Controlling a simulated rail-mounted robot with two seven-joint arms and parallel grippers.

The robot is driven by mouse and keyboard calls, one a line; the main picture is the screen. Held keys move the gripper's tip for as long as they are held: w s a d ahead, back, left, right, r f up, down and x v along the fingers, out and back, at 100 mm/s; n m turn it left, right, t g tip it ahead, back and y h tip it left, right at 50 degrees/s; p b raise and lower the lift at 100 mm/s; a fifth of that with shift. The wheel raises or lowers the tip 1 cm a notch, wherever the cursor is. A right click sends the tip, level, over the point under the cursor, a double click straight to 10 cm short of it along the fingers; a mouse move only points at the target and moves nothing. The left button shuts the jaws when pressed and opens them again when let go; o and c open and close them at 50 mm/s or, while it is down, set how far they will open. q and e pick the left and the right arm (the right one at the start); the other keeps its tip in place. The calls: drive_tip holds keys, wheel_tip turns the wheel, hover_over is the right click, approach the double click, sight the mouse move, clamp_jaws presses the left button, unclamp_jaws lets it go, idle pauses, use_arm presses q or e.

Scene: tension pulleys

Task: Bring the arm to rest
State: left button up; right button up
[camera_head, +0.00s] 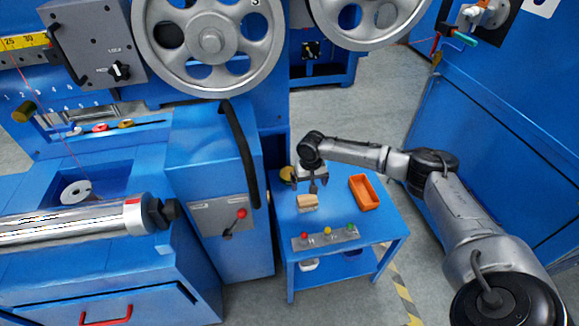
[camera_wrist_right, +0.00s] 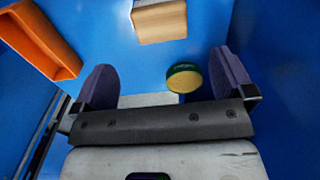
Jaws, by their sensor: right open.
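My right arm comes in from the right in the head view. Its gripper (camera_head: 313,187) points down above the small blue table (camera_head: 380,225), just behind a tan wooden block (camera_head: 308,202). In the right wrist view the gripper's two dark fingers (camera_wrist_right: 165,85) stand wide apart with nothing clamped between them. The block (camera_wrist_right: 158,20) shows beyond the fingers at the top of that view. A round yellow-green piece (camera_wrist_right: 184,78) appears near the right finger, not visibly gripped. My left gripper is not in view.
An orange tray (camera_head: 364,192) lies on the table, right of the gripper; it also shows in the wrist view (camera_wrist_right: 42,40). A button panel (camera_head: 325,237) lies at the table's front. Blue machinery with large grey pulleys (camera_head: 210,42) stands left and behind. A blue cabinet (camera_head: 480,125) stands right.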

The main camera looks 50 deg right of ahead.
drive_tip(key=s+a+f+n+p, duration=0.1)
drive_tip(key=s+a+n+p, duration=0.2)
drive_tip(key=a, duration=0.6)
drive_tip(key=s+a+f+n+y+p, duration=0.1)
drive_tip(key=s+a+n+p, duration=0.15)
drive_tip(key=a, duration=0.55)
drive_tip(key=s+a+f+n+p, duration=0.1)
drive_tip(key=s+a+n+p, duration=0.15)
drive_tip(key=a, duration=0.65)
drive_tip(key=s+a+r+n+t+y+p, duration=0.1)
drive_tip(key=s+a+r+n+t+p, duration=0.15)
drive_tip(key=s+a+r+p, duration=0.6)
drive_tip(key=s+r+t+h+p, duration=0.15)
drive_tip(key=s+r+p, duration=0.35)
drive_tip(key=s+r, duration=0.6)
wheel_tip(320, 180, up, 37)
drive_tip(key=w+p, duration=0.1)
drive_tip(key=p, duration=3.4)
drive_tip(key=shift+w+d+p, duration=0.15)
drive_tip(key=shift+d+p, duration=0.1)
drive_tip(key=shift+p, duration=0.1)
drive_tip(key=shift+f, duration=0.1)
